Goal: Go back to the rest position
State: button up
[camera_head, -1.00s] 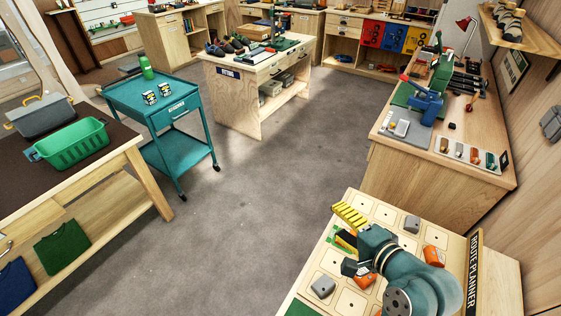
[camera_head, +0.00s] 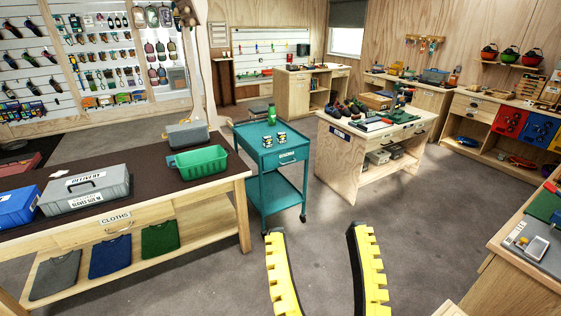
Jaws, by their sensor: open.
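My gripper (camera_head: 322,268) shows at the bottom middle of the head view. Its two black fingers with yellow toothed pads stand wide apart, and only grey floor shows between them. It is open and empty. The rest of my arm is out of the picture. The fingers are in front of the open floor, below the teal cart (camera_head: 271,165) in the picture, and appear to touch nothing.
A dark-topped table (camera_head: 110,212) with a green basket (camera_head: 198,161), a grey toolbox (camera_head: 85,190) and a blue box (camera_head: 17,206) stands at left. A wooden workbench (camera_head: 345,160) stands behind. Another bench (camera_head: 495,285) edges in at right. Grey floor (camera_head: 400,220) between is clear.

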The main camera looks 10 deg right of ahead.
notch_tip(320, 180, up, 26)
jog(key=p, duration=2.3)
